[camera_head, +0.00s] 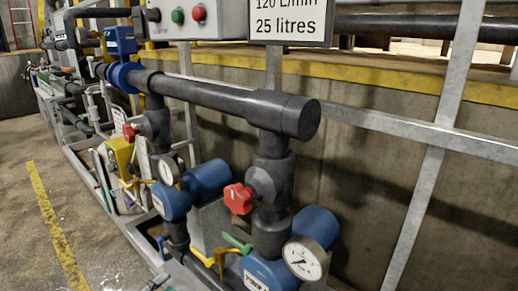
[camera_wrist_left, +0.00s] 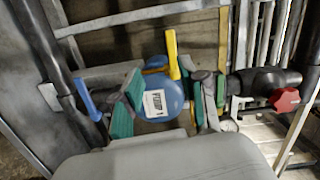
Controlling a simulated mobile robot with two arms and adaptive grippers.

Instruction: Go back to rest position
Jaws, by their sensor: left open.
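My left gripper (camera_wrist_left: 170,98) shows in the left wrist view with its two green-padded fingers spread apart. It is open, with no object visibly clamped between the pads. A round blue pump body (camera_wrist_left: 170,97) with a white label shows behind and between the fingers; I cannot tell whether they touch it. In the head view I cannot clearly make out the left gripper among the low pipework. My right gripper is not in view.
A thick dark pipe (camera_head: 220,97) runs above blue pumps, with a red valve knob (camera_head: 238,198) and a gauge (camera_head: 305,259). A grey metal frame (camera_head: 430,170) stands at right. A blue handle (camera_wrist_left: 86,100) and yellow handle (camera_wrist_left: 172,54) are close to the gripper. Open floor (camera_head: 25,225) lies left.

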